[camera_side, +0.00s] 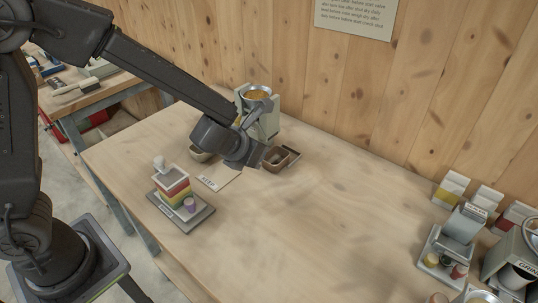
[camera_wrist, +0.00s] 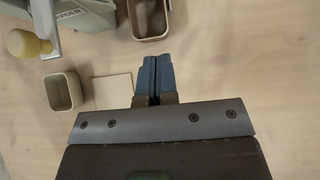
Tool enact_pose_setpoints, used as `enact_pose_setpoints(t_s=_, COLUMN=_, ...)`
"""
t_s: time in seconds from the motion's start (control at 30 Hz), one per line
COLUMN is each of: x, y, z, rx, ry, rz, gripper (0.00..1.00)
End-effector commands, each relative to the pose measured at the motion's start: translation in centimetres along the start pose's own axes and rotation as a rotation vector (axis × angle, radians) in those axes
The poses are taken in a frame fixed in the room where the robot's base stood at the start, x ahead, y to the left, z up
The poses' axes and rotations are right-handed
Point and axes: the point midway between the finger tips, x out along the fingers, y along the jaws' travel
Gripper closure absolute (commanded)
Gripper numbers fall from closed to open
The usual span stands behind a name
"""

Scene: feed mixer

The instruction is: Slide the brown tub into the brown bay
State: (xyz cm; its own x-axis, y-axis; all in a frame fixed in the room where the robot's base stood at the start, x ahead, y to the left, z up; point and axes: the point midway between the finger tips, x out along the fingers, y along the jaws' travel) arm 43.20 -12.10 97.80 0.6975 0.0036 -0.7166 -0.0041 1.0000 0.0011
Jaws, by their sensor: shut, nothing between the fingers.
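The brown tub (camera_side: 275,165) stands on the table just right of my gripper (camera_side: 262,157) in the side view. A dark brown edged piece (camera_side: 292,155), perhaps the brown bay, lies right against its far side. In the wrist view the brown tub (camera_wrist: 150,32) is at the top edge, partly cut off, open and seemingly empty. My gripper (camera_wrist: 155,60) points toward it with its blue fingers together and empty, apart from the tub in the picture. A paler tub (camera_wrist: 64,92) stands to the left in the wrist view. It also shows partly hidden behind my arm in the side view (camera_side: 197,154).
A pale green machine (camera_side: 262,122) with a bowl on top stands behind my gripper. Its lever with a yellow knob (camera_wrist: 22,43) reaches out at left. A "KEEP" card (camera_side: 214,178) and a tray with stacked coloured blocks (camera_side: 180,208) are at left. The table centre is clear.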

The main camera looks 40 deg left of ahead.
Motion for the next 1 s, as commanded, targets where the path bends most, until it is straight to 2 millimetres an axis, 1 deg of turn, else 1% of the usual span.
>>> enact_pose_setpoints(t_s=0.03, x=-1.7, y=-0.8, z=-1.6, rx=0.009, ry=0.002, rz=-0.005, gripper=1.0)
enact_pose_setpoints(t_s=0.13, x=-4.0, y=-1.2, z=-3.9, rx=0.007, ry=-0.003, rz=-0.002, gripper=1.0)
enact_pose_setpoints(t_s=0.23, x=-5.3, y=-1.2, z=-5.3, rx=0.003, ry=-0.011, rz=-0.001, gripper=1.0)
enact_pose_setpoints(t_s=0.33, x=-5.3, y=-1.2, z=-5.7, rx=0.0, ry=-0.013, rz=0.0, gripper=1.0)
enact_pose_setpoints(t_s=0.47, x=-3.9, y=-1.1, z=-5.7, rx=0.001, ry=-0.011, rz=0.003, gripper=1.0)
enact_pose_setpoints(t_s=0.57, x=-2.2, y=-1.1, z=-5.7, rx=0.0, ry=-0.01, rz=0.003, gripper=1.0)
enact_pose_setpoints(t_s=0.93, x=4.6, y=-1.1, z=-5.6, rx=-0.001, ry=-0.01, rz=0.002, gripper=1.0)
enact_pose_setpoints(t_s=1.0, x=5.4, y=-1.1, z=-4.5, rx=-0.007, ry=-0.015, rz=0.002, gripper=1.0)
